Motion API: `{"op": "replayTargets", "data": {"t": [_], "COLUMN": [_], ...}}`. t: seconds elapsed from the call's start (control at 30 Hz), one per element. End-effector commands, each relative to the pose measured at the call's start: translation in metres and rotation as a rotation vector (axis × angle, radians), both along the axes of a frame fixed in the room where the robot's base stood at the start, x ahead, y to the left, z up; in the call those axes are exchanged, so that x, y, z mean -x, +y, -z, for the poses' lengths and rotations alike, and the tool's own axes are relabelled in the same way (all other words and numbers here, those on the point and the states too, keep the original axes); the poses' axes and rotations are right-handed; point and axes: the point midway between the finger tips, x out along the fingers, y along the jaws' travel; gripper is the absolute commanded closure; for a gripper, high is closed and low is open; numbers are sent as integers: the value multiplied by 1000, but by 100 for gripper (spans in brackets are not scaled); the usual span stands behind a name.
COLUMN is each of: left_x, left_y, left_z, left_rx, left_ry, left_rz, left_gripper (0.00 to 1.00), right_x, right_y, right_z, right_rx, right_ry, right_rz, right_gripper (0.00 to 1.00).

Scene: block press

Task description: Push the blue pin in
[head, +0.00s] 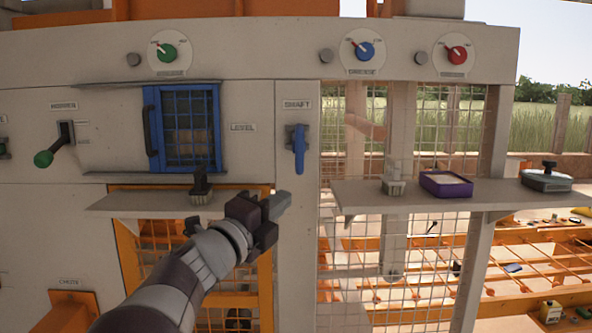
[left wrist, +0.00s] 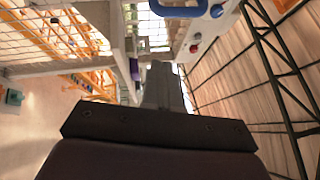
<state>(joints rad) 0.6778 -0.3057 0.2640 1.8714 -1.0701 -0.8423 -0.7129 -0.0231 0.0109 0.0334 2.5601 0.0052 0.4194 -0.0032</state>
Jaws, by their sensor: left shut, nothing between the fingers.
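No part is labelled as a pin; the blue upright piece (head: 299,148) under the SHAFT label on the grey panel is the most pin-like blue thing. It hangs long end down. My left gripper (head: 282,203) is shut and empty, below and slightly left of that blue piece, apart from it in the picture. Its closed fingers show in the left wrist view (left wrist: 163,85). A blue loop (left wrist: 180,8) shows at the top of that view; I cannot tell whether it is the same piece. My right gripper is not in view.
A blue-framed mesh door (head: 217,128) is left of the SHAFT label. Green, blue (head: 365,50) and red dials (head: 457,55) line the top. A grey shelf (head: 355,200) at right holds a purple tray (head: 446,184). Another shelf (head: 120,202) lies beside my arm.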

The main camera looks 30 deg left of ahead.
Motion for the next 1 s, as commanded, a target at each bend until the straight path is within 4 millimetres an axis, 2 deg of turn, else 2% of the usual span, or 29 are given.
{"op": "replayTargets", "data": {"t": [0.03,0.33,0.4,0.6,1.0], "left_x": [-10,-74,-83,-98,-100], "left_y": [-1,-4,6,21,23], "left_z": [-9,-19,-24,-26,-23], "left_rx": [1,4,2,1,1], "left_ry": [2,3,4,2,1], "left_rz": [3,2,-2,-2,-1], "left_gripper": [100,100,100,100,100], "right_x": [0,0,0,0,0], "right_y": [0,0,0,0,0], "right_z": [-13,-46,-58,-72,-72], "right_rx": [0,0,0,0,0], "right_ry": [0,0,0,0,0], "right_rz": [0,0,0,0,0], "right_gripper": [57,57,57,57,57]}}
